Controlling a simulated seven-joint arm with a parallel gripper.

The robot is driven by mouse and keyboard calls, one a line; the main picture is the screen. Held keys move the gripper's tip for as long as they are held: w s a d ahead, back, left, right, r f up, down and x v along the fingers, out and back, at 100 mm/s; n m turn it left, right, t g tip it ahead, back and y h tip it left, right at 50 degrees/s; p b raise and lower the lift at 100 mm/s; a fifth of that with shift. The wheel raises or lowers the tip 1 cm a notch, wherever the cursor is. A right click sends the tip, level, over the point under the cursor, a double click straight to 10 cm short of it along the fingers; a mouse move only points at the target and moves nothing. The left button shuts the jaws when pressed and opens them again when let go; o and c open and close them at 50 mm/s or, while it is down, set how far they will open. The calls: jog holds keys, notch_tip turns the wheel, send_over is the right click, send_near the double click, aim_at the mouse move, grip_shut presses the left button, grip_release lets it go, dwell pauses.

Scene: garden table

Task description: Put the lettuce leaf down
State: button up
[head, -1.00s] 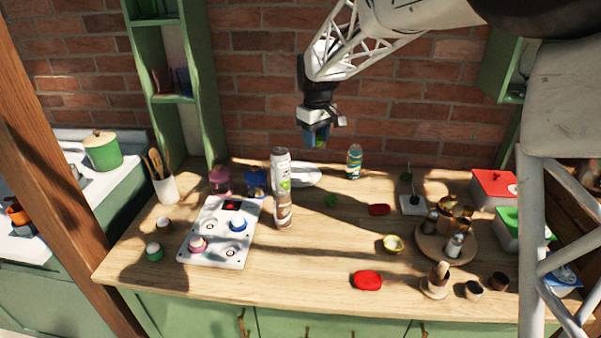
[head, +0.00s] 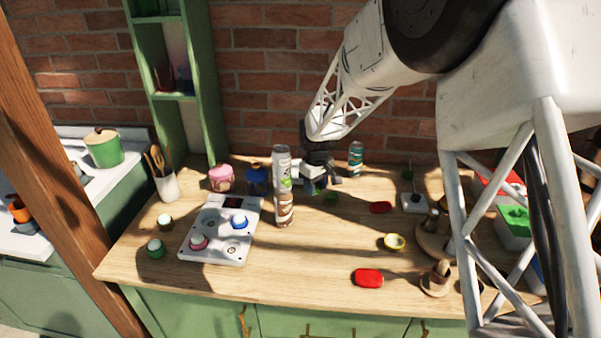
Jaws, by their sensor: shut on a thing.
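My gripper (head: 318,188) is low over the back middle of the table, just right of the tall bottle. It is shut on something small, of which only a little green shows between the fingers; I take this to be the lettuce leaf. The leaf's outline is mostly hidden by the fingers. Whether it touches anything below cannot be told. A small green piece (head: 331,199) lies on the wooden table (head: 300,262) just right of the gripper.
A tall white and brown bottle (head: 283,190) stands close left of my gripper. A teal can (head: 355,158) stands behind it to the right. Red pieces (head: 381,207) (head: 368,278) and a yellow bowl (head: 394,242) lie rightward. A white board (head: 222,230) is left. The front middle is clear.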

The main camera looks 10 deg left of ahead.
jog(key=shift+w, duration=0.1)
dwell(0.3)
jog(key=w+a, duration=0.1)
jog(key=w, duration=0.4)
jog(key=w+a+f, duration=0.1)
jog(key=w+a, duration=0.1)
jog(key=w, duration=0.3)
jog(key=w+a, duration=0.1)
jog(key=w, duration=0.4)
jog(key=shift+w+a+f, duration=0.1)
jog(key=shift+a+f, duration=0.15)
jog(key=shift+a, duration=0.05)
jog(key=shift+f, duration=0.1)
jog(key=shift+f, duration=1.7)
jog(key=shift+f, duration=0.6)
jog(key=o, duration=0.9)
jog(key=shift+f, duration=0.1)
notch_tip(320, 180, up, 14)
jog(key=shift+f, duration=0.25)
